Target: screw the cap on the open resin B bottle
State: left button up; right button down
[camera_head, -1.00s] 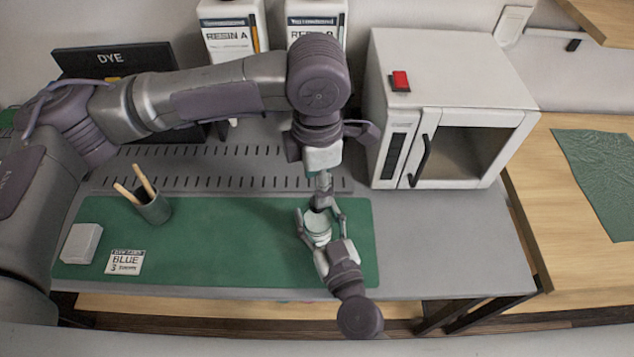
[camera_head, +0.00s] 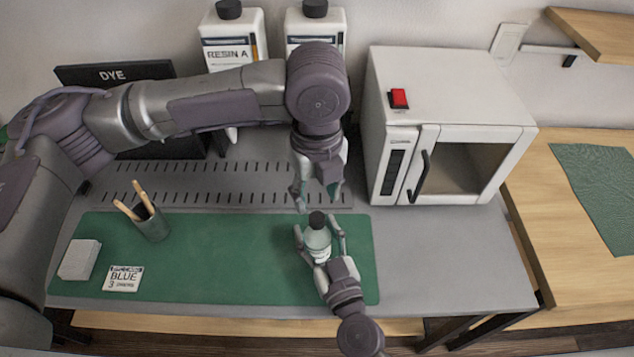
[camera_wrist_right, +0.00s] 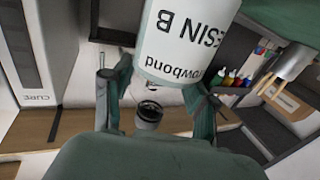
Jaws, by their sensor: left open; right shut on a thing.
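A small pale bottle (camera_head: 317,239) stands upright over the green mat, with a black cap (camera_head: 317,219) on its top. I cannot tell how tight the cap is. My right gripper (camera_head: 319,232) is shut around the bottle from the front. In the right wrist view the bottle (camera_wrist_right: 185,45) fills the top and its label reads RESIN B, upside down; its cap is out of that view. My left gripper (camera_head: 318,203) is open and empty, just above and behind the cap, apart from it.
Large bottles, one labelled RESIN A (camera_head: 232,55), stand behind my left arm. A white oven (camera_head: 450,120) stands right of the mat (camera_head: 220,255). A cup with sticks (camera_head: 150,222), a white block (camera_head: 80,260) and a BLUE card (camera_head: 123,279) lie left. The bench between card and bottle is clear.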

aim_at(317, 217)
pick_arm(q)
jog(key=n, duration=0.7)
jog(key=shift+r, duration=0.3)
jog(key=n, duration=0.7)
jog(key=shift+r, duration=0.25)
jog(key=n, duration=0.7)
jog(key=shift+r, duration=0.25)
jog(key=n, duration=0.5)
jog(key=shift+r, duration=0.15)
jog(key=shift+f, duration=4.05)
jog(key=shift+c, duration=0.2)
